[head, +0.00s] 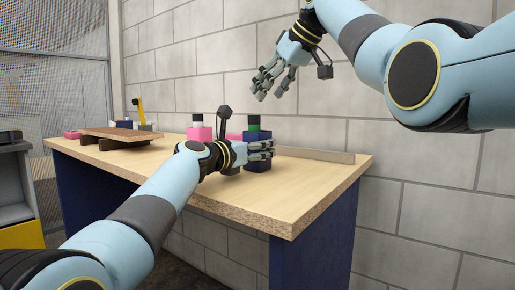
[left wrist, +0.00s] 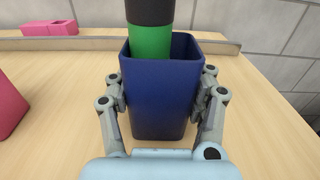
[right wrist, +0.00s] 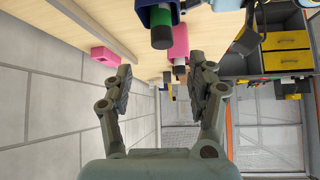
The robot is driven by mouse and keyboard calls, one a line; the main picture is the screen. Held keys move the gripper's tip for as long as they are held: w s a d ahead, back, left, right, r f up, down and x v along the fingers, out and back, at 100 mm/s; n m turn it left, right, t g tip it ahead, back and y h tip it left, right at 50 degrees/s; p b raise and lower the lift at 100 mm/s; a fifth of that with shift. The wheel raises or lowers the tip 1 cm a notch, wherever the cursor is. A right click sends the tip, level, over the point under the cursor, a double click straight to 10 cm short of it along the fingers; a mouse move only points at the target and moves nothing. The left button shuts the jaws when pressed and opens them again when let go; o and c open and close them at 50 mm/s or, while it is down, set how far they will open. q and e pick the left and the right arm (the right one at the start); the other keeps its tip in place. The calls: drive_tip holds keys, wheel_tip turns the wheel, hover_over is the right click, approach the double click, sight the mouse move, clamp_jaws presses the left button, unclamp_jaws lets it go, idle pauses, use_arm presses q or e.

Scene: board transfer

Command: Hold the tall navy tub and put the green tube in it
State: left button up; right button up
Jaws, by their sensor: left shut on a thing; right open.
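The tall navy tub (left wrist: 160,98) stands upright on the table, between the fingers of my left gripper (left wrist: 160,100). In the head view that gripper (head: 272,150) is shut on the tub (head: 257,137), of which only part shows. The green tube (left wrist: 150,42) with a black cap is inside the tub, its upper part standing out above the rim. It also shows in the head view (head: 254,126) and the right wrist view (right wrist: 162,32). My right gripper (head: 266,86) is open and empty, raised above the tub and apart from the tube.
A pink tub (head: 201,134) with a white and black item stands left of the navy tub. A pink block (left wrist: 50,28) lies near the back ledge (left wrist: 110,44). A brown board (head: 122,133) is at the table's far left. The table front (head: 270,205) is clear.

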drive_tip(key=v, duration=1.2)
drive_tip(key=shift+f, duration=0.1)
use_arm(q)
drive_tip(key=o, duration=1.2)
drive_tip(key=shift+s+a, duration=0.1)
